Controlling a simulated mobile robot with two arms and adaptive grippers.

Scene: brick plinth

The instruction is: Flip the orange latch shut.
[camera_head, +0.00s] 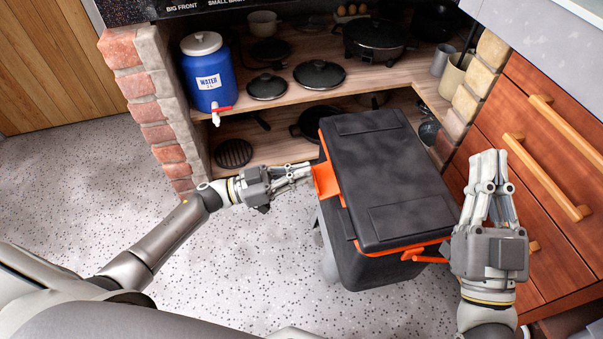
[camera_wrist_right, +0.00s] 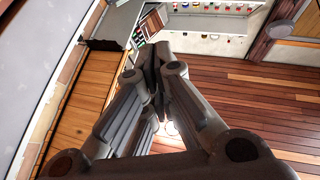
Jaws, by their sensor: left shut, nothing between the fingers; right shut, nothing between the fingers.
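A black cooler box (camera_head: 385,180) with a closed-looking lid stands in front of the shelves. Its orange latch (camera_head: 326,181) is on the box's left side and sticks outward from it. My left gripper (camera_head: 308,172) is shut and empty, with its fingertips right at the latch's upper outer edge; I cannot tell whether they touch. My right gripper (camera_head: 489,156) is shut and empty, pointing up to the right of the box. Its closed fingers also show in the right wrist view (camera_wrist_right: 155,58).
An orange handle (camera_head: 428,252) juts from the box's front right. Wooden drawers with bar handles (camera_head: 546,175) stand close behind my right gripper. A blue water jug (camera_head: 209,80) and several pans fill the shelves (camera_head: 305,97). The speckled floor (camera_head: 80,200) at left is clear.

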